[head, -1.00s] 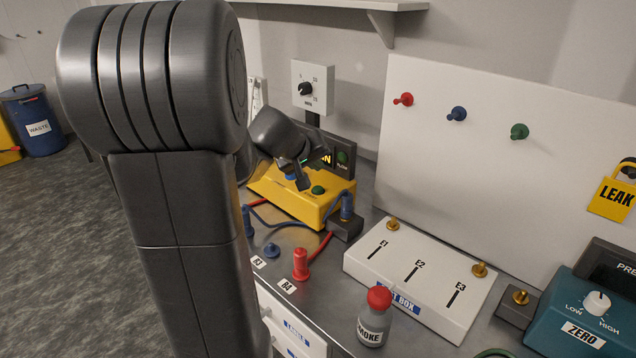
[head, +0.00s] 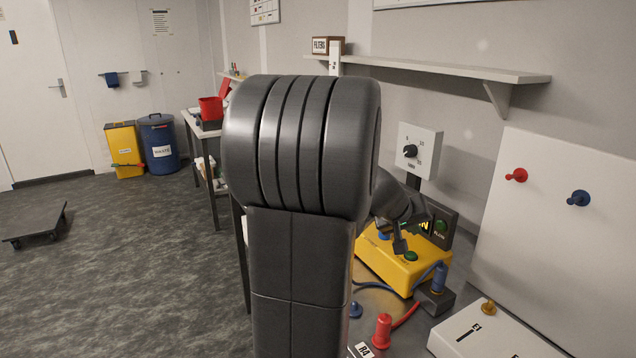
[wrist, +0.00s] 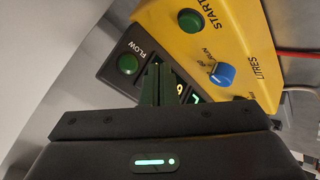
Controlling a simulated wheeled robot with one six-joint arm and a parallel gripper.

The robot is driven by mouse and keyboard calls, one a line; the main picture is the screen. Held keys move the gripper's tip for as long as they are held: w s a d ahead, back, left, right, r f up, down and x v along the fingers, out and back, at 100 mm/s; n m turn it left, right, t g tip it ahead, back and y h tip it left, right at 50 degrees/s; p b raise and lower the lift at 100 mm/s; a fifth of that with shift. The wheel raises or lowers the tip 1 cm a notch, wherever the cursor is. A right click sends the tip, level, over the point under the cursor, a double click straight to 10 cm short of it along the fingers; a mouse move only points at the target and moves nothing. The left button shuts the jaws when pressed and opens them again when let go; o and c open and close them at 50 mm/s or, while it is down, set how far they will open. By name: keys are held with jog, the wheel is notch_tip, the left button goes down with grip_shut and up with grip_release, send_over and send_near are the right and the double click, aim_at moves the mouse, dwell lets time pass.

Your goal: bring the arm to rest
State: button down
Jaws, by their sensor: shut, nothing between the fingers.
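My arm (head: 300,250) stands large in the middle of the head view and hides part of the bench. My gripper (head: 400,247) is at the yellow box (head: 385,262), close to its green button (head: 410,256). In the wrist view the fingers (wrist: 158,82) are together with nothing between them. They point toward the dark display panel with the green FLOW light (wrist: 128,64). The yellow box with its green START button (wrist: 190,21) and blue knob (wrist: 222,74) lies beyond and to the right. I cannot tell whether the fingertips touch anything.
A wall dial box (head: 420,150) and a shelf (head: 450,68) are behind the gripper. A red plug (head: 382,331), a blue plug (head: 440,277) and cables are near it on the bench. The white board (head: 550,240) stands at right. Open floor lies left.

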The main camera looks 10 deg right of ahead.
jog(key=shift+f+b, duration=0.35)
jog(key=shift+f, duration=0.4)
jog(key=p, duration=0.3)
jog(key=shift+r, duration=0.35)
notch_tip(320, 180, up, 6)
jog(key=p, duration=0.4)
jog(key=shift+f, duration=0.2)
notch_tip(320, 180, down, 6)
jog(key=b, duration=0.4)
jog(key=shift+f+b, duration=0.2)
jog(key=shift+b, duration=0.1)
jog(key=shift+f+b, duration=0.25)
jog(key=shift+b, duration=0.2)
jog(key=shift+r+b, duration=0.1)
jog(key=shift+b, duration=0.7)
